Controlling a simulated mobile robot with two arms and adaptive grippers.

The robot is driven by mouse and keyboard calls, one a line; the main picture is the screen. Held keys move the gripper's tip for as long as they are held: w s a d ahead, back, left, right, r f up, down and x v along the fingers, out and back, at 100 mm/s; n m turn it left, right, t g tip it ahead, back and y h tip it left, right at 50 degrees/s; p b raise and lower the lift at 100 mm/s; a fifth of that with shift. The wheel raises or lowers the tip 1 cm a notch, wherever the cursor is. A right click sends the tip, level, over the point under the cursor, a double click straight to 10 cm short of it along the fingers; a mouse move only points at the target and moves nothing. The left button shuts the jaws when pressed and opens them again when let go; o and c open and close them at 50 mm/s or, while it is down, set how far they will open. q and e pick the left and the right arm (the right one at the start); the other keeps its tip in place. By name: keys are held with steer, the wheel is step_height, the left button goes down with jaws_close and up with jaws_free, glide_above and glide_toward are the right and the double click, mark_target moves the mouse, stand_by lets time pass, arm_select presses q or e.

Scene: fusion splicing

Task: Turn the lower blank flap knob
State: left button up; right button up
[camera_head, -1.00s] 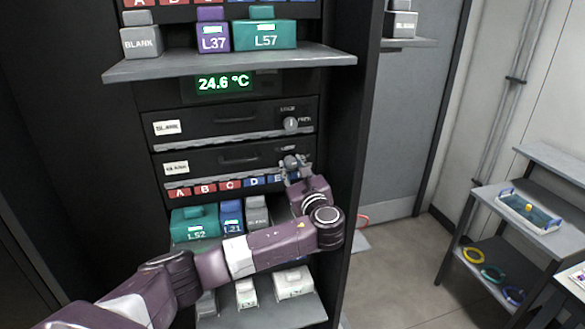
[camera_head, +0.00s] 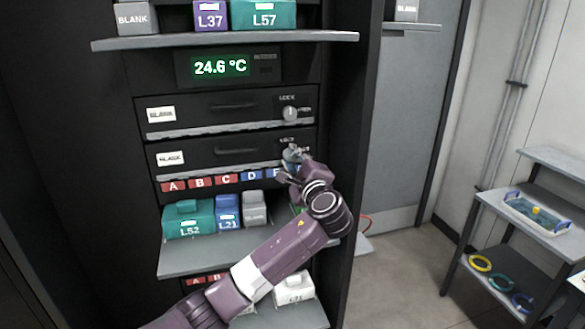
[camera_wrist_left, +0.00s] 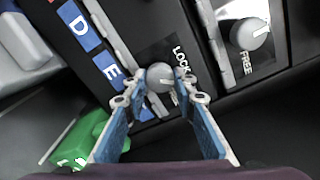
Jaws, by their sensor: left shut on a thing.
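The lower blank flap (camera_head: 222,158) is a dark panel with a white BLANK label on its left and a handle in the middle. Its knob is a round grey knob at the panel's right end, mostly hidden by my gripper in the head view. In the left wrist view this knob (camera_wrist_left: 159,76) sits between the fingertips, beside the word LOCK. My left gripper (camera_head: 293,163) is shut on it, and its blue-padded fingers (camera_wrist_left: 160,85) show on either side. The knob's pointer is hard to read. My right gripper is not in view.
The upper blank flap (camera_head: 220,107) has its own knob (camera_head: 290,113), close above; it also shows in the left wrist view (camera_wrist_left: 248,33). Below are lettered labels and a shelf (camera_head: 205,262) with teal, blue and grey boxes. A green box (camera_wrist_left: 75,145) lies near my fingers.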

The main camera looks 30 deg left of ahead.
arm_select(q)
steer(key=n+b, duration=0.4)
steer(key=n, duration=0.1)
steer(key=shift+f, duration=0.25)
steer(key=shift+r+n+b, duration=0.2)
steer(key=shift+n+b, duration=0.7)
steer(key=shift+n, duration=0.2)
steer(key=o, duration=1.2)
steer(key=shift+c, duration=0.2)
steer(key=shift+r, duration=0.1)
steer(key=v, duration=1.2)
